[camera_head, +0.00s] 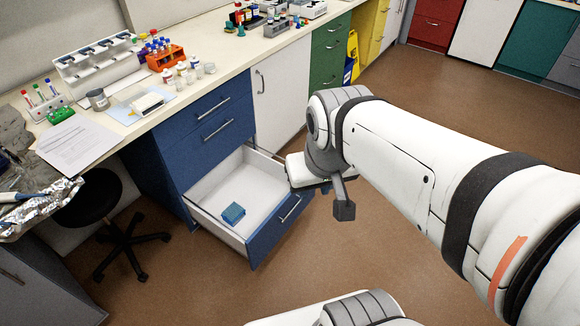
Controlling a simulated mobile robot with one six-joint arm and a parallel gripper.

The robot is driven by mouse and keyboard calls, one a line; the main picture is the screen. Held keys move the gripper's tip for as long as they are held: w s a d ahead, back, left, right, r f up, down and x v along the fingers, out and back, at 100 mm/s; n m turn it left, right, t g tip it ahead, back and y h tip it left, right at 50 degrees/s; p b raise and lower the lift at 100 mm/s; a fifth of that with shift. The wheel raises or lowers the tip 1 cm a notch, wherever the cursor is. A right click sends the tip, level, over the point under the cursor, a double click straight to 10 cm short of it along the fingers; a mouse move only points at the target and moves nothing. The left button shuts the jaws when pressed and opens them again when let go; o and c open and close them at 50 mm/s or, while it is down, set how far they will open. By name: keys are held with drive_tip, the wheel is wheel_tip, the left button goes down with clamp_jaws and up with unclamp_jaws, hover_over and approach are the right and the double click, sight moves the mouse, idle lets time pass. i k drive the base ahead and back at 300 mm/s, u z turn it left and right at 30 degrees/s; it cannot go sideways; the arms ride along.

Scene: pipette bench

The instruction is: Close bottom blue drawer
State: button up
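The bottom blue drawer (272,237) of the blue cabinet is pulled well out. Its white interior shows, and its blue front has a metal bar handle (290,208). A small blue box (233,213) lies inside it, towards the front left corner. My gripper (343,207) appears to the right of the drawer front, pointing down, and looks apart from the handle. One dark finger shows clearly; the other is mostly hidden, so I cannot tell how wide the gripper is. The upper blue drawers (212,127) are shut.
The benchtop (130,124) above holds racks, bottles and papers. A black stool (100,210) stands left of the cabinet. A white cabinet door (283,85) and green drawers (328,55) lie to the right. The brown floor (190,285) in front of the drawer looks clear.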

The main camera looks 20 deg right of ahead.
sight(253, 180)
drive_tip(key=z, duration=0.15)
drive_tip(key=i, duration=1)
drive_tip(key=z, duration=0.05)
drive_tip(key=k, duration=1)
drive_tip(key=u, duration=0.35)
drive_tip(key=i, duration=0.8)
drive_tip(key=z, duration=0.1)
